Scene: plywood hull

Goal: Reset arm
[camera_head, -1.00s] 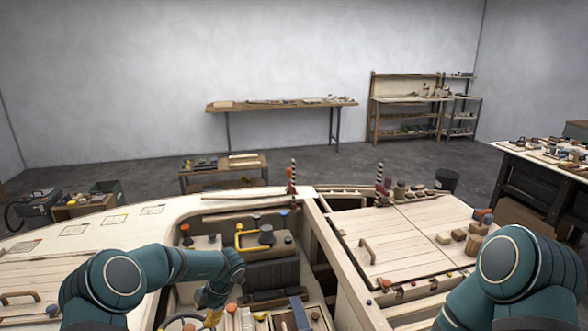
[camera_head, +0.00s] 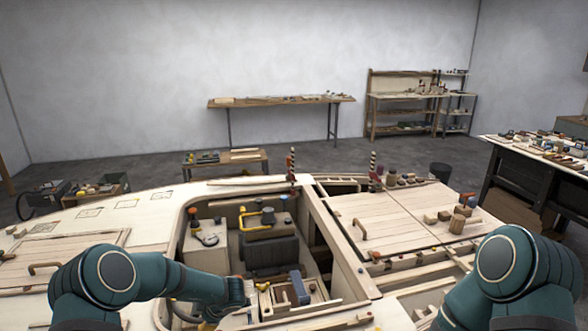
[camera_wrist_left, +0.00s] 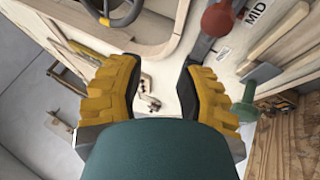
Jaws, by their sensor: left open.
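My left arm (camera_head: 170,285) comes in from the left in the head view and reaches over the open cockpit of the plywood hull. Its gripper is mostly hidden there behind the forearm, low in the picture. In the left wrist view the left gripper (camera_wrist_left: 160,68) shows two yellow fingers with dark pads, spread apart. Nothing sits between the fingertips; small metal fittings show beyond them. My right arm (camera_head: 505,275) shows at the lower right of the head view, with its gripper out of view.
A steering wheel (camera_wrist_left: 113,10), a red-knobbed lever (camera_wrist_left: 218,18) and a green knob (camera_wrist_left: 262,75) are close around the left gripper. Cockpit walls and a dark seat (camera_head: 270,254) lie ahead. The deck hatch (camera_head: 400,225) carries small wooden blocks.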

